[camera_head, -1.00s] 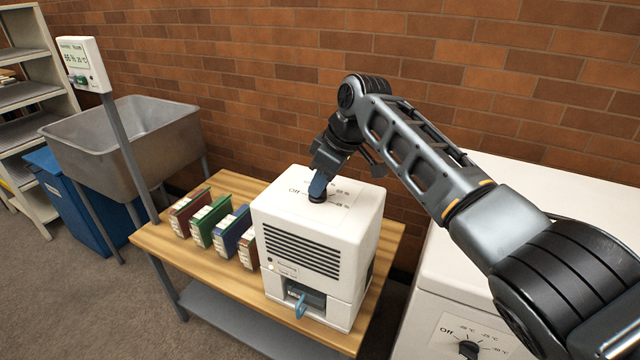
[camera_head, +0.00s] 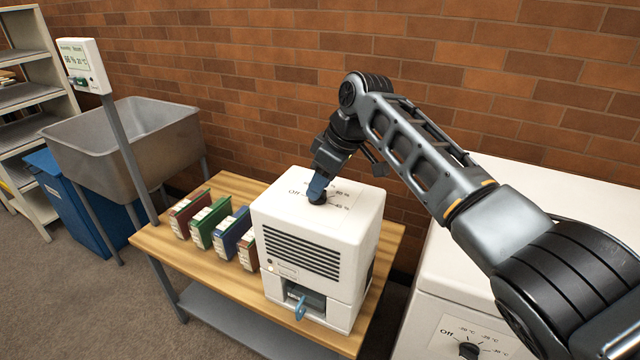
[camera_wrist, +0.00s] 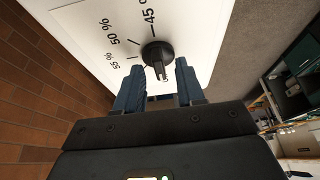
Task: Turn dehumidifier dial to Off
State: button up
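The white dehumidifier (camera_head: 300,255) stands on the wooden table. Its black dial (camera_head: 318,198) is on the top face, with "Off" printed to its left in the head view and percent marks to its right. In the wrist view the dial (camera_wrist: 158,55) shows 45 %, 50 % and 55 % marks up and to the left; its ridge points down between my fingers, toward a mostly hidden label. My gripper (camera_wrist: 158,88) is above the top face, its blue fingers apart on either side of the ridge end. I see a gap beside the ridge and no clear contact.
Several coloured box files (camera_head: 212,228) stand left of the dehumidifier. A blue handle (camera_head: 300,307) sticks out of its front. A white cabinet with another dial (camera_head: 468,350) is at right. A metal sink (camera_head: 125,145) and a display post (camera_head: 125,150) are at left.

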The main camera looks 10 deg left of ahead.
jog(key=w+v, duration=0.1)
jog(key=v, duration=0.6)
jog(key=shift+s, duration=0.5)
